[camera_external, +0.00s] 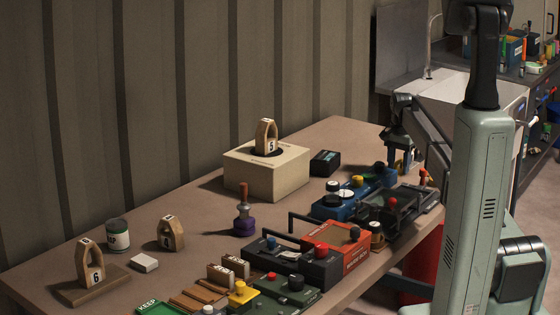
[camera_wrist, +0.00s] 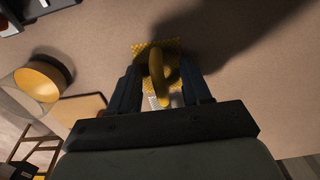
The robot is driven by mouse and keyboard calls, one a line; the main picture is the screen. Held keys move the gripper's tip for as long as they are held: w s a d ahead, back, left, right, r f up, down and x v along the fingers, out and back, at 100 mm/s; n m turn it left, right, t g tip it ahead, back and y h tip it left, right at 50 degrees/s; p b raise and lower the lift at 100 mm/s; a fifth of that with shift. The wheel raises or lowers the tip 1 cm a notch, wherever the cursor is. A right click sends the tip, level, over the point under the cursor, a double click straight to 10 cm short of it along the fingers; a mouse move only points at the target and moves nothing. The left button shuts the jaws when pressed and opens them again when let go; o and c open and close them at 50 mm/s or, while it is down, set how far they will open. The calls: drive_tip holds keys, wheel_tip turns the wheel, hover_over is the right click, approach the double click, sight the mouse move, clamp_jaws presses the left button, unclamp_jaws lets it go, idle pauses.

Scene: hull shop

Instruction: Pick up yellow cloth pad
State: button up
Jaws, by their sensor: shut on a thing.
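The yellow cloth pad (camera_wrist: 146,47) shows in the wrist view as a small patterned yellow piece with a raised, rounded yellow loop standing between my fingers. My gripper (camera_wrist: 160,84) has one dark finger on each side of this loop and is shut on it. A small white patch shows below the loop. In the external view, my gripper (camera_external: 401,165) points down at the far right end of the table. The pad cannot be made out there. I cannot tell whether the pad touches the table.
Left of my gripper, in the external view, are a black box (camera_external: 325,163) and a blue case (camera_external: 333,207). A pale wooden box (camera_external: 265,178) stands further left. A round container with a yellow inside (camera_wrist: 40,82) is left in the wrist view. Table above the pad there looks bare.

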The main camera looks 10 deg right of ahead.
drive_tip(key=shift+c, duration=0.6)
drive_tip(key=shift+r, duration=0.1)
